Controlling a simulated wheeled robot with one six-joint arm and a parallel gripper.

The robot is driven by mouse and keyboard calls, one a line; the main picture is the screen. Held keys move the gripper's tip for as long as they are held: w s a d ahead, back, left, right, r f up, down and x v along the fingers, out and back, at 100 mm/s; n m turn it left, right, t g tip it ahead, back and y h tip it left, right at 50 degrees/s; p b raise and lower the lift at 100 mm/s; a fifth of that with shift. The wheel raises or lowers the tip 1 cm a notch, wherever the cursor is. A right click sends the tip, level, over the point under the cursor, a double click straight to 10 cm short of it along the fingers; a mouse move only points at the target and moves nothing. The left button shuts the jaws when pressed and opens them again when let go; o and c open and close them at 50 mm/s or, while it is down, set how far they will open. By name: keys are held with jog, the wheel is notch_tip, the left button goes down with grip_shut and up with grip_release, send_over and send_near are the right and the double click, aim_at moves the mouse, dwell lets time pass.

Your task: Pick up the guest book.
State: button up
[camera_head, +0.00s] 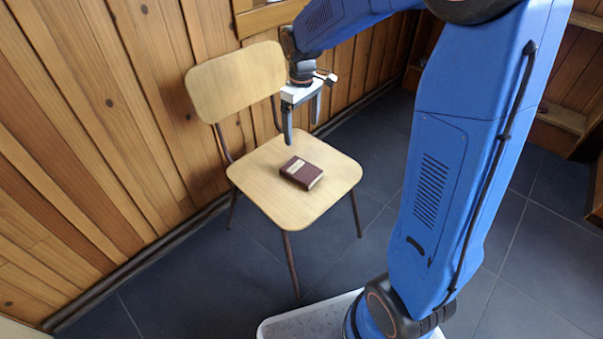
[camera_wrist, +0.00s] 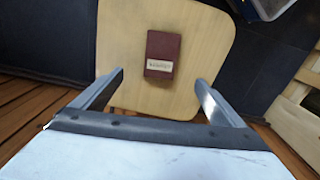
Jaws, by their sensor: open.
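The guest book (camera_head: 301,173) is a small dark maroon book with a pale label. It lies flat on the seat of a wooden chair (camera_head: 262,190). My gripper (camera_head: 301,122) is open and empty above the back part of the seat, apart from the book. In the wrist view the book (camera_wrist: 162,54) lies on the pale seat (camera_wrist: 205,35), beyond my open fingers (camera_wrist: 160,80) and roughly centred between them. Its label faces the gripper side. Nothing hides the book in either view.
The chair's backrest (camera_head: 236,80) stands upright just left of my gripper. A plank wall (camera_head: 100,110) runs behind the chair. Dark floor tiles (camera_head: 200,285) lie clear in front of the chair. A wooden shelf unit (camera_head: 562,118) stands at the right.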

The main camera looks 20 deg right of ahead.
send_over(301, 170)
jog(key=f, duration=1.2)
jog(key=shift+w+d, duration=0.15)
jog(key=shift+w, duration=0.1)
jog(key=shift+s+f, duration=0.2)
jog(key=shift+f, duration=2.6)
jog(key=c, duration=1.3)
